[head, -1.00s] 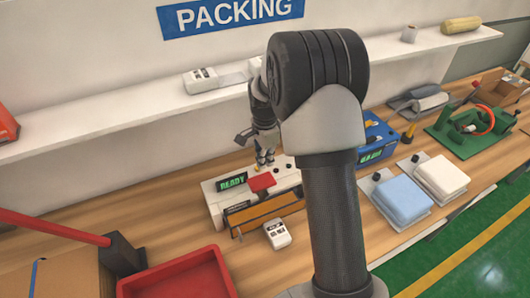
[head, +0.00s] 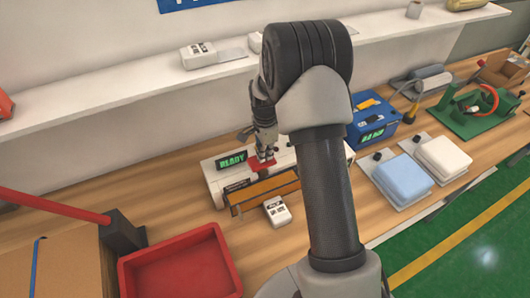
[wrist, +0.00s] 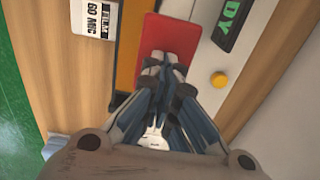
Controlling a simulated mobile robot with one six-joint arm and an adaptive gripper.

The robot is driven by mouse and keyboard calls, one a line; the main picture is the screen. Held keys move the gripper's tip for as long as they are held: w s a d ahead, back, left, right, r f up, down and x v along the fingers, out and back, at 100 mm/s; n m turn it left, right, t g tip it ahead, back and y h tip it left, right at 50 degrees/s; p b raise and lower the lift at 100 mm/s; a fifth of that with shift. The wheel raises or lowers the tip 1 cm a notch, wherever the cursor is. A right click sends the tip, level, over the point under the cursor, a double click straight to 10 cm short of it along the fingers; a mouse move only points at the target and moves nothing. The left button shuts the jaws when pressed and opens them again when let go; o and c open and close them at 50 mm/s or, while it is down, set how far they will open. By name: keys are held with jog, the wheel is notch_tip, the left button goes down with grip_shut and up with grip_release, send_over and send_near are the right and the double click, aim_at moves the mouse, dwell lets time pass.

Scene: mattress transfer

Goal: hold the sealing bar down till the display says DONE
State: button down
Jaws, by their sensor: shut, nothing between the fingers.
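The white sealer (head: 213,182) stands on the wooden bench, with its display (head: 231,161) lit green and reading READY. The display also shows in part in the wrist view (wrist: 231,20). The red pad of the sealing bar (head: 256,167) is under my gripper (head: 265,157). In the wrist view my shut, empty fingers (wrist: 165,60) lie over the red pad (wrist: 180,32). I cannot tell whether the fingertips touch the pad. A brown bar (head: 262,193) runs along the sealer's front.
A small white labelled packet (head: 277,212) lies in front of the sealer. A red tray (head: 178,262) is at the front left, beside a red-handled lever (head: 52,205). A blue box (head: 372,124) and two folded pads (head: 403,180) are to the right. A shelf (head: 120,87) runs behind.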

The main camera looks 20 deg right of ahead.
notch_tip(320, 180, down, 3)
jog(key=shift+r+b, duration=0.1)
jog(key=shift+b, duration=0.45)
jog(key=shift+s, duration=0.15)
dwell(1.0)
jog(key=shift+r+p, duration=0.35)
jog(key=shift+p, duration=0.05)
notch_tip(320, 180, up, 14)
jog(key=p, duration=0.3)
jog(key=shift+f, duration=0.2)
